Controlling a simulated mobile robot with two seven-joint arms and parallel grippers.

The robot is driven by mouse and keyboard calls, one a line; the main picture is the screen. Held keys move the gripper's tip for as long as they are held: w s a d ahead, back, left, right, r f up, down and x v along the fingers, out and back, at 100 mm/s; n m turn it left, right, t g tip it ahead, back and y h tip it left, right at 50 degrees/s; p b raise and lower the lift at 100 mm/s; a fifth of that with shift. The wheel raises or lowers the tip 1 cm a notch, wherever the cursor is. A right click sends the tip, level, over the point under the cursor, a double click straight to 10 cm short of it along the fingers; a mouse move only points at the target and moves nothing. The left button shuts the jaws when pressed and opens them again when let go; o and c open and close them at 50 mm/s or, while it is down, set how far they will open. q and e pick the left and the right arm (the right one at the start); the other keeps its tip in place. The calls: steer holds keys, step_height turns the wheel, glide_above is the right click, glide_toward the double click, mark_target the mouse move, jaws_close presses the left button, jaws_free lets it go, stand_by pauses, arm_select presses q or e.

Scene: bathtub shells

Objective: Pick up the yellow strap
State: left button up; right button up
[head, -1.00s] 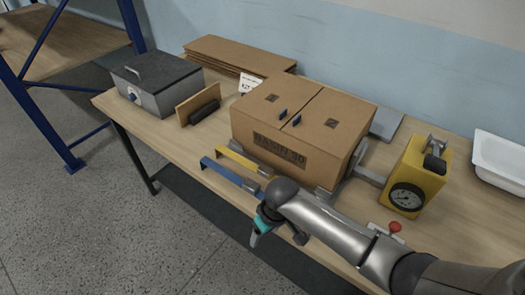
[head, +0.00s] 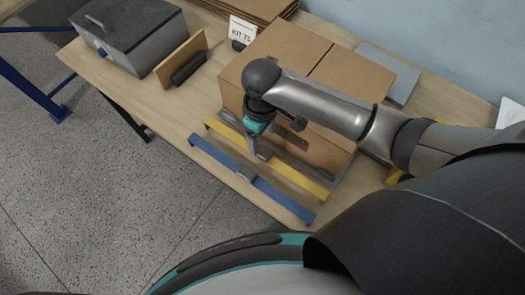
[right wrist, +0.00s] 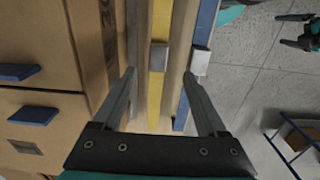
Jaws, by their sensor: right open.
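The yellow strap (head: 300,182) lies along the front of the cardboard box, with a grey buckle around its middle. It also shows in the right wrist view (right wrist: 155,98), running lengthwise between the fingers. My right gripper (head: 262,156) points down over the strap's middle. In the right wrist view its fingers (right wrist: 160,74) are apart, one on each side of the yellow strap, with nothing held. Whether the fingertips reach down beside the strap I cannot tell. My left gripper (right wrist: 292,31) shows small at the right wrist view's upper right, fingers apart and empty.
A blue strap (head: 285,198) with a grey buckle lies parallel, nearer the table's front edge. The cardboard box (head: 245,70) stands just behind the yellow strap. A grey metal case (head: 130,35) and an upright brown board (head: 180,58) stand to the left.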

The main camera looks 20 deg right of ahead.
mark_target(262, 152)
step_height(262, 152, down, 3)
steer(key=shift+w+f, duration=0.1)
steer(key=shift+f, duration=0.7)
step_height(262, 152, down, 4)
steer(key=shift+f+b, duration=0.15)
steer(key=shift+b, duration=0.3)
arm_select(q)
steer(key=shift+w+d+f, duration=0.1)
steer(key=shift+w+f, duration=0.4)
steer(key=shift+w, duration=0.35)
steer(key=shift+s, duration=0.2)
arm_select(e)
steer(key=shift+d, duration=0.1)
jaws_close()
